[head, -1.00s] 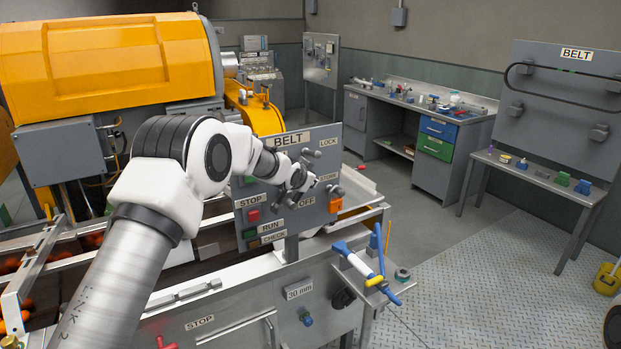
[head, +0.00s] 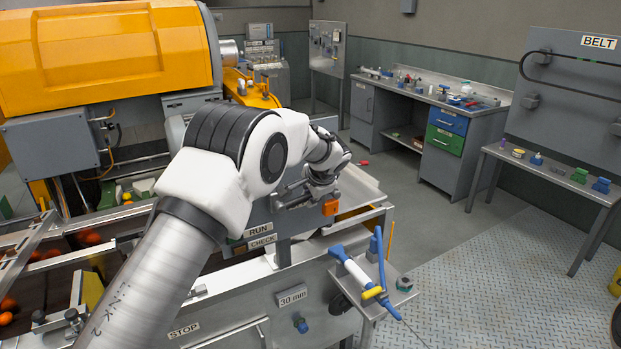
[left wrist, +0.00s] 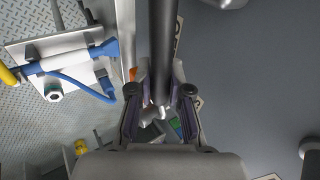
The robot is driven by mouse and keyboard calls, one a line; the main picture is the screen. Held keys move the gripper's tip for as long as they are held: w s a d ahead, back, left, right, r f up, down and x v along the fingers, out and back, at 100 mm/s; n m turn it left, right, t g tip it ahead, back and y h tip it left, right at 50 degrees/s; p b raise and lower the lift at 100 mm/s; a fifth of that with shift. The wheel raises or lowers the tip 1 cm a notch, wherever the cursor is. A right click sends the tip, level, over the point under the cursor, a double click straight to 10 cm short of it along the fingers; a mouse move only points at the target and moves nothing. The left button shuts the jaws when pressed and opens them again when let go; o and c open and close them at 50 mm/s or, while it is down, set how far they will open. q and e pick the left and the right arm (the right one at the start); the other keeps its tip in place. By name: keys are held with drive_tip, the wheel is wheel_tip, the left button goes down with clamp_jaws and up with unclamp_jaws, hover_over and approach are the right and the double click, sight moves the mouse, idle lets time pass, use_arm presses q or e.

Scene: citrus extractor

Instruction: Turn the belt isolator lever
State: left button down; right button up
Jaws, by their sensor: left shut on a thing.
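The belt isolator panel (head: 285,218) is a grey upright board, mostly hidden behind my left arm in the head view. The RUN and CHECK labels show at its lower left, and an orange block (head: 331,207) at its lower right. My left gripper (head: 303,194) is at the face of the panel. In the left wrist view, a dark bar (left wrist: 163,45), which looks like the lever, runs down between the fingers of the left gripper (left wrist: 160,95), which is shut on it. The lever's angle against its labels is hidden. My right gripper is not in view.
A side shelf (head: 398,292) with a blue-and-white tool (head: 352,268) juts out below the panel at right. The conveyor (head: 60,262) with oranges lies at left, below a yellow machine (head: 110,55). Workbenches stand at the back right, with open floor (head: 470,270) before them.

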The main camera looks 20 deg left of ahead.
use_arm(q)
drive_tip(key=shift+f+g+y+p, duration=0.25)
drive_tip(key=shift+g+y+p, duration=0.05)
drive_tip(key=shift+p, duration=0.15)
drive_tip(key=shift+f, duration=0.4)
drive_tip(key=c, duration=1.1)
unclamp_jaws()
drive_tip(key=shift+s, duration=0.1)
drive_tip(key=v, duration=1.2)
drive_tip(key=shift+d, duration=0.15)
drive_tip(key=shift+w, duration=0.2)
